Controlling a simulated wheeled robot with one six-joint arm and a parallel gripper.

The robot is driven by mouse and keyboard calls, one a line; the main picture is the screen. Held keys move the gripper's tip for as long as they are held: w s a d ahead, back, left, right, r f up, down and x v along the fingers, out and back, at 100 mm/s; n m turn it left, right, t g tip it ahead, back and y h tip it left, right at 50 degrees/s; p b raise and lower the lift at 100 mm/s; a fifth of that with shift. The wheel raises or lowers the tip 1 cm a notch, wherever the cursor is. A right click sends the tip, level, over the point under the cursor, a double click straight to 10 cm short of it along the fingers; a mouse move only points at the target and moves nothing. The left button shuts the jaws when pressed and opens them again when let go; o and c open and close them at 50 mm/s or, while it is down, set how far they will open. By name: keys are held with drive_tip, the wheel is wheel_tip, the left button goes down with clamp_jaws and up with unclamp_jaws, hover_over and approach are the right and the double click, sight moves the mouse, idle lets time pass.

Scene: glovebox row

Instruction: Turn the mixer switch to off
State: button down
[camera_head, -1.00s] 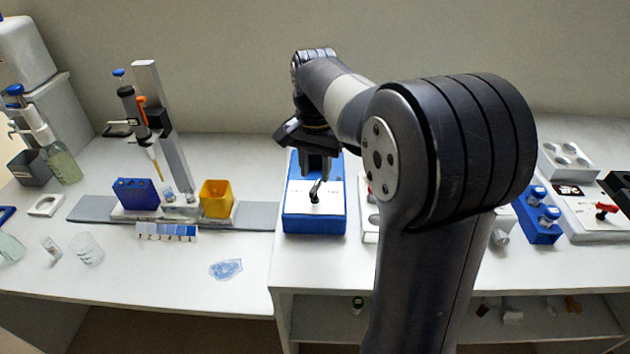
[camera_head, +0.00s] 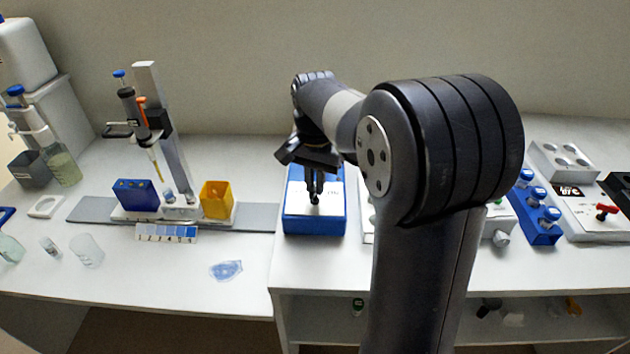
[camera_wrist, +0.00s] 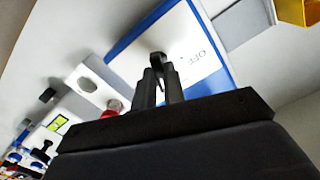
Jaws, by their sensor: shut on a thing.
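The mixer (camera_head: 329,224) is a blue box with a white top face, on the bench in the middle of the head view. In the wrist view its white face (camera_wrist: 200,60) carries the printed word OFF beside the switch. The mixer switch (camera_wrist: 157,58) is a black lever, partly hidden between my fingers. My gripper (camera_head: 314,196) points down over the white face, with its fingers shut on the switch. It also shows in the wrist view (camera_wrist: 160,78). The other label is hidden in both views.
A yellow box (camera_head: 216,202) and a blue box (camera_head: 136,194) stand left of the mixer on a grey strip. A blue rack (camera_head: 537,214) with capped vials and a panel with a red switch (camera_head: 606,210) are at the right.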

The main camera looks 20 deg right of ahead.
idle(0.4)
drive_tip(key=n+p, duration=0.2)
drive_tip(key=n, duration=0.1)
drive_tip(key=shift+r, duration=0.1)
drive_tip(key=shift+n+p, duration=0.75)
drive_tip(key=shift+n, duration=1.35)
drive_tip(key=c, duration=1.5)
unclamp_jaws()
wheel_tip(320, 180, up, 11)
drive_tip(key=shift+f, duration=0.2)
